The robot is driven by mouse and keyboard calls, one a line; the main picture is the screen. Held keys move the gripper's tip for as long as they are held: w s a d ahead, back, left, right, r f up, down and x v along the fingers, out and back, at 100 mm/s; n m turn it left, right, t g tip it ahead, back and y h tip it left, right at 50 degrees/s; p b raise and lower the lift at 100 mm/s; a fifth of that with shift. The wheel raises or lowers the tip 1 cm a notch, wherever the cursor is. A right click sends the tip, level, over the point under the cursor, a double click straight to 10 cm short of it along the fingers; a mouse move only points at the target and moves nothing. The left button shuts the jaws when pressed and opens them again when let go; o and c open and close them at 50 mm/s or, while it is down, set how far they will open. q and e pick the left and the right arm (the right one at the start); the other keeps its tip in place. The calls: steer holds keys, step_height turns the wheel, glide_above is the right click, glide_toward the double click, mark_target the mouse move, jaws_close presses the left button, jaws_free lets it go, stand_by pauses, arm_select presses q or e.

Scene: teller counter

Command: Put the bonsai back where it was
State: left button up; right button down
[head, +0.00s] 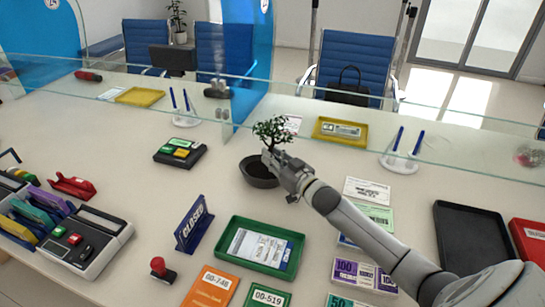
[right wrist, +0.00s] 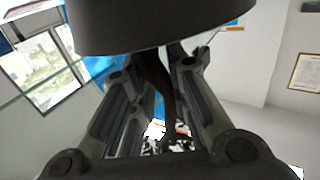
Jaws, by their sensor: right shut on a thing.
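The bonsai (head: 270,129) has small green leaves and a dark round pot (head: 257,176). It stands upright near the middle of the counter in the head view. My right gripper (head: 278,163) reaches in from the lower right and is shut on the bonsai's trunk, between leaves and pot. In the right wrist view the dark pot (right wrist: 160,28) fills the top, and the brown trunk (right wrist: 160,85) runs between the fingers. I cannot tell whether the pot touches the counter. My left gripper is not in view.
A glass partition (head: 330,112) runs behind the bonsai. A green tray (head: 225,262), a CLOSED sign (head: 193,224) and a black stamp pad (head: 180,154) are nearby. Banknotes (head: 368,190) lie to the right, beside a pen stand (head: 400,163).

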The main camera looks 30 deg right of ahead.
steer(key=c, duration=1.4)
jaws_free()
steer(key=shift+s, duration=0.1)
steer(key=s, duration=0.4)
steer(key=s+d, duration=0.1)
steer(key=s, duration=0.6)
steer(key=shift+s+d+r, duration=0.1)
steer(key=shift+s+d, duration=0.25)
